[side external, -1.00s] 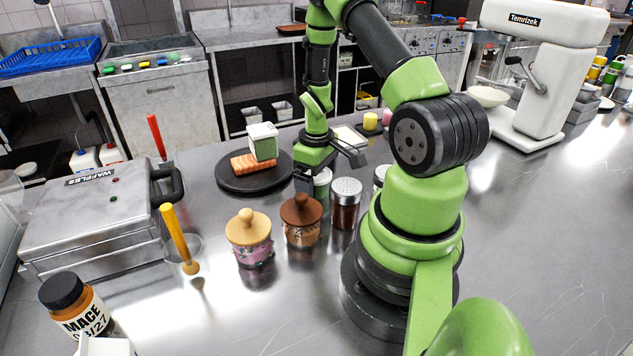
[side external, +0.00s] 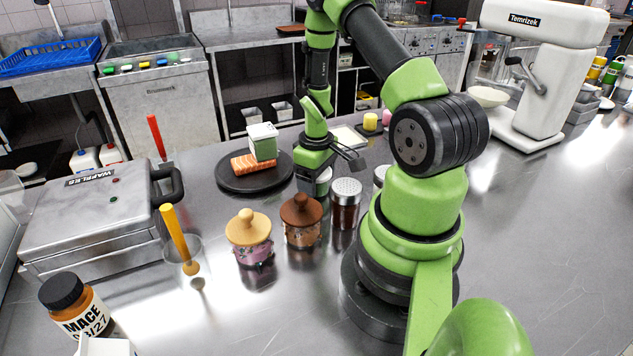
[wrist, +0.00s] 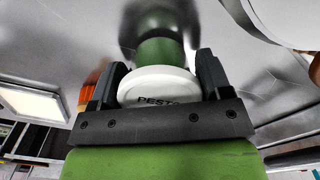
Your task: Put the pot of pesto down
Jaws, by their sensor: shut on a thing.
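The pot of pesto (wrist: 160,88) has a white lid lettered PESTO and a green body, seen from above in the wrist view. My gripper (wrist: 158,80) is shut on it, with one dark finger on each side of the lid. In the side view my gripper (side external: 327,172) is low over the steel counter, and the pot (side external: 323,186) shows only in part behind the brown-lidded jar. Its base is hidden there, so I cannot tell whether it touches the counter.
A brown-lidded jar (side external: 302,222), a tan-lidded jar (side external: 249,238) and a shaker with a perforated lid (side external: 345,203) stand close in front. A black round plate (side external: 232,183) with salmon and a green-and-white carton (side external: 263,142) is to the left.

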